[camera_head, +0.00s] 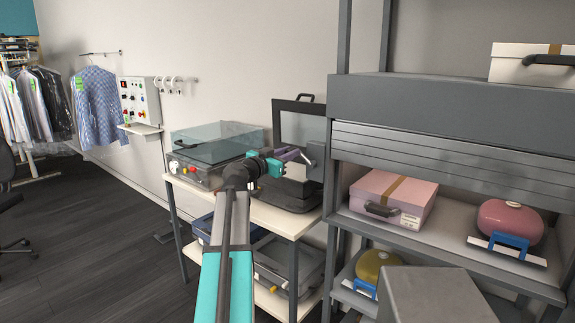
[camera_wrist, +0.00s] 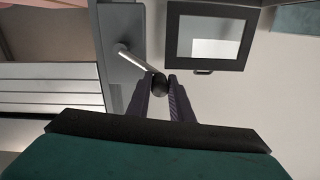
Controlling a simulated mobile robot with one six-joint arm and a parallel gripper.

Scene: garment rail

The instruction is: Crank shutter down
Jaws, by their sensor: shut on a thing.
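The grey slatted shutter (camera_head: 455,165) hangs partly lowered under the grey housing (camera_head: 450,112) of the shelf unit; its slats also show at the left in the wrist view (camera_wrist: 50,88). The crank (camera_wrist: 134,62) is a metal arm with a dark round knob (camera_wrist: 159,85), mounted on a grey plate (camera_wrist: 120,40) at the unit's left side. My gripper (camera_wrist: 162,90) is shut on the knob, with a finger on each side of it. In the head view my gripper (camera_head: 300,155) reaches the side of the unit, and the crank is mostly hidden there.
Below the shutter, a pink box (camera_head: 393,198) and a red round object on a blue stand (camera_head: 510,222) sit on the shelf. A white table (camera_head: 250,208) with a clear-lidded device (camera_head: 215,150) and a framed lid (camera_head: 300,125) stands left of the unit. Open floor lies further left.

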